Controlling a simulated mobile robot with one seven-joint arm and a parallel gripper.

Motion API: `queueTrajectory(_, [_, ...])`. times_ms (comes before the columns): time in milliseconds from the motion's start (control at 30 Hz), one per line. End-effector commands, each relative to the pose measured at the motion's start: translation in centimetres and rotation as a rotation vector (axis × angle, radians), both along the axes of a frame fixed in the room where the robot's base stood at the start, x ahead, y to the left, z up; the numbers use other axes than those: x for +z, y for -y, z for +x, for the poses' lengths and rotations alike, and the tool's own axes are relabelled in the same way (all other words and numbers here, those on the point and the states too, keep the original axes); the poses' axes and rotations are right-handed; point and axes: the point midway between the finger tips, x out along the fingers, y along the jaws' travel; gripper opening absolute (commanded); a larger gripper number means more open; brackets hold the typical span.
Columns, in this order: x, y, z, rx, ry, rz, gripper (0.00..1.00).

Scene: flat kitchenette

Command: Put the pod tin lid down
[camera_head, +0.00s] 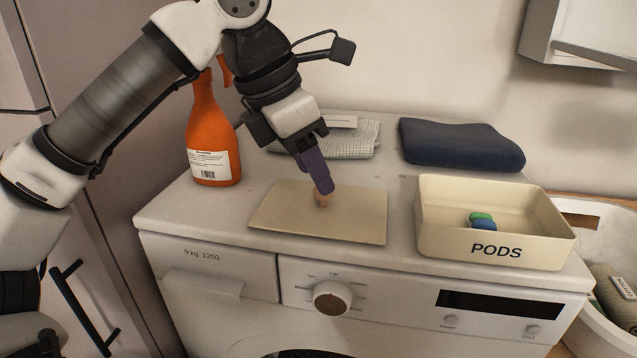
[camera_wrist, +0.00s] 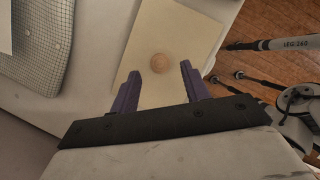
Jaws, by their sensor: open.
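The pod tin lid (camera_head: 345,222) is a flat cream rectangle with a small round wooden knob. It lies on top of the washing machine, left of the pod tin (camera_head: 496,250). The open cream tin is marked PODS and holds a green and a blue pod. My gripper (camera_head: 322,190) is just above the lid, by its knob. In the wrist view the purple fingers (camera_wrist: 158,88) are spread apart, and the knob (camera_wrist: 160,63) of the lid (camera_wrist: 185,40) shows beyond and between the fingertips, not gripped.
An orange spray bottle (camera_head: 208,135) stands at the left on the machine top (camera_head: 190,208). A checked cloth (camera_head: 345,139) and a dark blue folded towel (camera_head: 460,145) lie at the back. A white basket (camera_head: 600,225) stands at the right.

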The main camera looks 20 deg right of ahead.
Motion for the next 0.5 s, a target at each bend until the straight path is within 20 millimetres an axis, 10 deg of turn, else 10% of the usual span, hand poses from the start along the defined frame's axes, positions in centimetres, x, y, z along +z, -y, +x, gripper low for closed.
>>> queueTrajectory(500, [7.7, -3.2, -0.1, -0.001, -0.001, 0.000, 0.46])
